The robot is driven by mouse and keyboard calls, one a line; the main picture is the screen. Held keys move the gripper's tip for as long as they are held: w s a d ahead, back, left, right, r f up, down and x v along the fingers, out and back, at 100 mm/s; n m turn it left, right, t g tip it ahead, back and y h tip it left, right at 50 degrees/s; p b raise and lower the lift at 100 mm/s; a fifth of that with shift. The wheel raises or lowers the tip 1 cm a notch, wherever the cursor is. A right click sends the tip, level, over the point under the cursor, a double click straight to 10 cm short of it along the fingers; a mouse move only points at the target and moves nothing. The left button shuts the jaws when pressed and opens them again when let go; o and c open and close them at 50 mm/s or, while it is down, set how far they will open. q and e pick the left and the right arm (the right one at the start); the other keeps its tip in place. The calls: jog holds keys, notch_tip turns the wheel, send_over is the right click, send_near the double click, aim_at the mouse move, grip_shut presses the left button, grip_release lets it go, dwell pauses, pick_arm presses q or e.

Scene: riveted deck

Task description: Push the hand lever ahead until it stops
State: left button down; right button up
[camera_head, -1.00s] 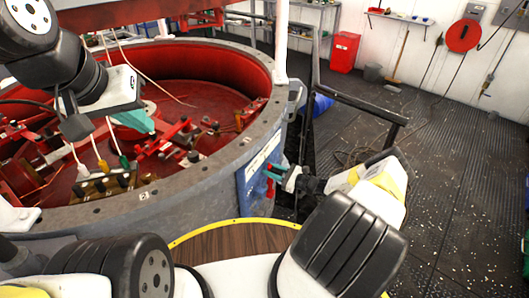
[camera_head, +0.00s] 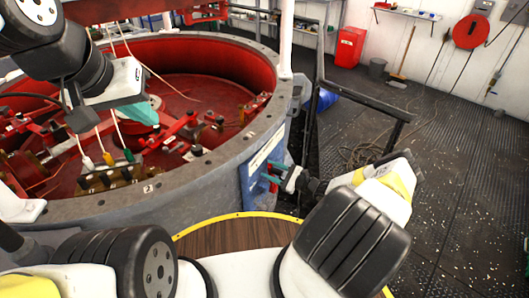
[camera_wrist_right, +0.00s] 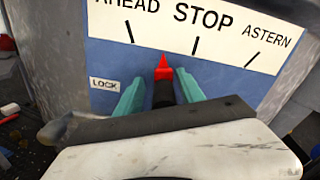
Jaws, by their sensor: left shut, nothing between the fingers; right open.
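The hand lever (camera_wrist_right: 163,92) has a red pointed tip and a dark shaft. It stands in front of a white label plate (camera_wrist_right: 195,28) reading AHEAD, STOP and ASTERN, left to right. Its tip points between the AHEAD and STOP marks. My right gripper (camera_wrist_right: 160,82) is open, with one teal finger on each side of the lever; contact cannot be told. In the head view the right gripper (camera_head: 275,173) is at the blue panel (camera_head: 249,183) on the drum's side. My left gripper (camera_head: 143,113) is shut and empty above the drum's open interior.
A large grey-rimmed drum (camera_head: 215,163) with red machinery inside fills the left. A dark railing (camera_head: 365,104) stands just beyond the panel. A wooden ledge with yellow edging (camera_head: 236,236) lies below. The deck at right is mostly clear. A LOCK label (camera_wrist_right: 104,84) is beside the lever.

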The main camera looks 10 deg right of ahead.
jog(key=v, duration=0.7)
jog(key=shift+s+d, duration=0.3)
jog(key=s+a+r+n+g+h, duration=0.2)
jog(key=r+n+g, duration=0.25)
jog(key=r, duration=0.55)
jog(key=s+a+r+n+g+h, duration=0.25)
jog(key=r+n, duration=0.35)
jog(key=r, duration=0.5)
jog(key=s+a+r+n+g+h, duration=0.1)
jog(key=r+n+g, duration=0.35)
jog(key=r, duration=0.55)
jog(key=s+a+r+n+t+h, duration=0.1)
jog(key=s+r+n+t+h, duration=0.5)
jog(key=s+r, duration=1.4)
jog(key=shift+s+a+r+n, duration=0.15)
jog(key=shift+s+r+n, duration=0.15)
jog(key=shift+s+r, duration=0.05)
